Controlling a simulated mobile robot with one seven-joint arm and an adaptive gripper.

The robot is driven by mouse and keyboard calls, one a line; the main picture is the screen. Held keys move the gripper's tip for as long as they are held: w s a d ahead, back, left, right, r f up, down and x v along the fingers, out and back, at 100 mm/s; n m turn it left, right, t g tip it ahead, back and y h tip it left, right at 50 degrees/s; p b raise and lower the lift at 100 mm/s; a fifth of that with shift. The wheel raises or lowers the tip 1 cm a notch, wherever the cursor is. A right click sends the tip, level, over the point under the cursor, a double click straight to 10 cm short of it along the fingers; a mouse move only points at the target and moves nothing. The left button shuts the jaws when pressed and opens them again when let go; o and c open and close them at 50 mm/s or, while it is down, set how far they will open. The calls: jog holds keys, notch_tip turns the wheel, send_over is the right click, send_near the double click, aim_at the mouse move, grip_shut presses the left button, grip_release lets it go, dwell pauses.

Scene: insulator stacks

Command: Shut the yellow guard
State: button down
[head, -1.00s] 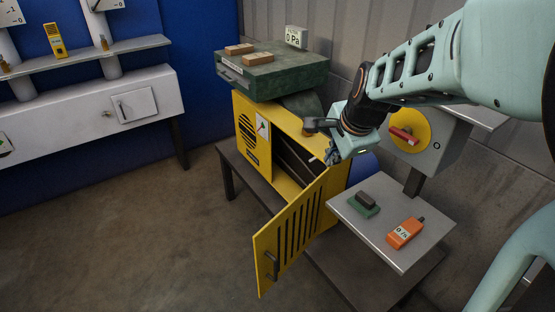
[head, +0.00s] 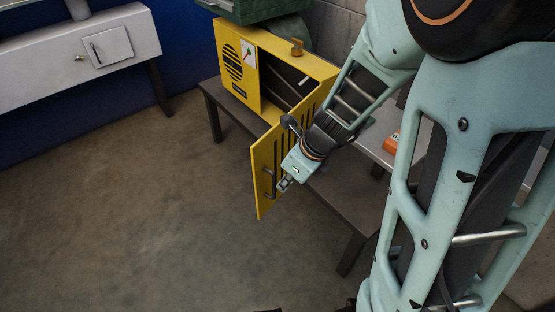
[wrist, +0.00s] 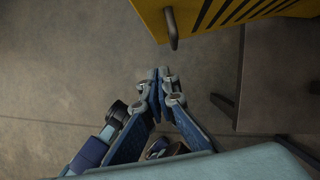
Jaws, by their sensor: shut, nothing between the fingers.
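The yellow guard (head: 264,172) is a slotted door with a dark bar handle (head: 268,184) near its free edge. It stands swung open from the yellow cabinet (head: 238,98), whose dark inside shows. My gripper (head: 284,186) is shut and empty, low in front of the guard near its free edge and just right of the handle in the head view. In the wrist view the shut fingertips (wrist: 160,74) point toward the floor side of the guard (wrist: 215,14), with the handle (wrist: 172,28) ahead. A gap of floor shows between fingertips and handle.
The cabinet stands on a dark low table (head: 222,112). A grey side table (head: 372,145) with an orange device (head: 392,141) is partly behind my arm. The floor at left is free.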

aim_at(258, 194)
jog(key=shift+w+a+f+b, duration=0.55)
jog(key=shift+w+a+f, duration=0.25)
jog(key=shift+f, duration=0.3)
jog(key=shift+w+a+f+b, duration=0.5)
jog(key=shift+w+a+f, duration=0.15)
jog(key=shift+a+f, duration=0.4)
jog(key=shift+w+a+f+b, duration=0.55)
jog(key=shift+w+a+f, duration=0.2)
jog(key=shift+f, duration=0.45)
